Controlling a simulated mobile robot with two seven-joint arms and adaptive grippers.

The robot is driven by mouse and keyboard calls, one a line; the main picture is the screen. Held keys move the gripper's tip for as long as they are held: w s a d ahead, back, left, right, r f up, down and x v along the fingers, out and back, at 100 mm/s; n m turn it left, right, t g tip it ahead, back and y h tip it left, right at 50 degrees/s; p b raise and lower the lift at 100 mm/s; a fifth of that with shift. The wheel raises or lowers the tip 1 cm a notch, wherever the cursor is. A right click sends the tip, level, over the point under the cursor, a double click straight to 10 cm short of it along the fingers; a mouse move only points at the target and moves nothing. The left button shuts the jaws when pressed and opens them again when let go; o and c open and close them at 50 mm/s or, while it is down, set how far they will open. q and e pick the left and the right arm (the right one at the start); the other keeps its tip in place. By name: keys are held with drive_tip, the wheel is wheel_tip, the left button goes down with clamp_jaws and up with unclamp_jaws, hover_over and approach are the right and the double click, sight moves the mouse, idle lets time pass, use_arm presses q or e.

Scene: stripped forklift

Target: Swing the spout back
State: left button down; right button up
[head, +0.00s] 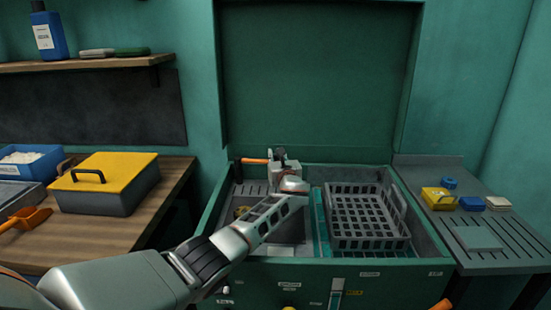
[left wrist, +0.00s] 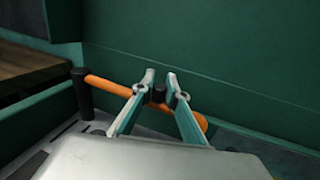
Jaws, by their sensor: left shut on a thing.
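The spout (left wrist: 108,86) is an orange tube in the left wrist view, running from a black downturned end (left wrist: 83,95) at the left to behind my fingers. In the head view, the spout (head: 255,161) points left over the left part of the open green basin (head: 213,215). My left gripper (left wrist: 157,92) is shut on a short black peg at the spout, one finger on each side. In the head view, my left gripper (head: 281,158) hides the spout's right end and its base. My right gripper is not in view.
A grey wire basket (head: 335,226) fills the basin's right part, beside the gripper. The raised green lid (head: 318,80) stands behind. A yellow-lidded box (head: 125,165) is on the left bench; a slatted shelf (head: 505,240) with small items is at right.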

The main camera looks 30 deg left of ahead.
use_arm(q)
drive_tip(key=shift+w+r, duration=0.15)
drive_tip(key=shift+w, duration=0.15)
drive_tip(key=c, duration=2)
unclamp_jaws()
wheel_tip(320, 180, up, 10)
drive_tip(key=shift+f, duration=0.1)
